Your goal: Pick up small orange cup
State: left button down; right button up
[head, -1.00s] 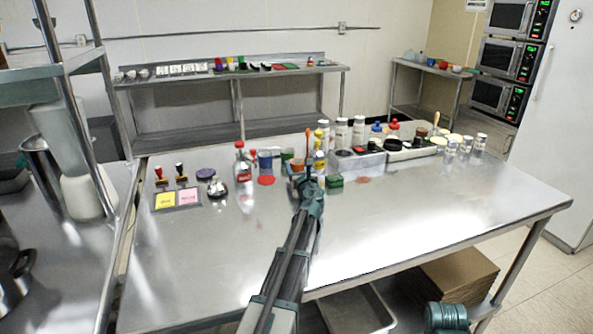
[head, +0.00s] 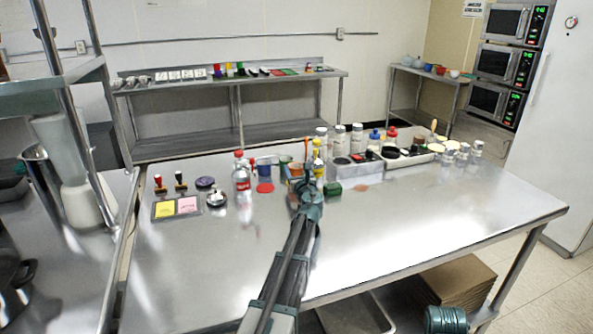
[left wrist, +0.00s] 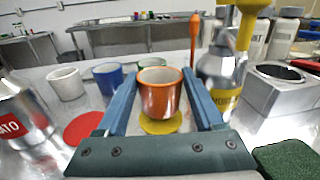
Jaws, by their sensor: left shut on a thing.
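The small orange cup (left wrist: 160,95) stands upright between the two blue fingers of my left gripper (left wrist: 160,88) in the left wrist view. The fingers are shut on its sides. A yellow disc (left wrist: 160,124) shows below the cup; I cannot tell whether they touch. In the head view the cup (head: 296,169) shows small and partly hidden behind my left gripper (head: 301,184), over the far part of the steel table. My right gripper is not in view.
A green block (left wrist: 287,160) lies at the right. The near steel tabletop (head: 390,225) is clear.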

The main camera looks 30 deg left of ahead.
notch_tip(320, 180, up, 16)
jog(key=p, duration=1.5)
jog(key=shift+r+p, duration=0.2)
jog(key=shift+p, duration=0.2)
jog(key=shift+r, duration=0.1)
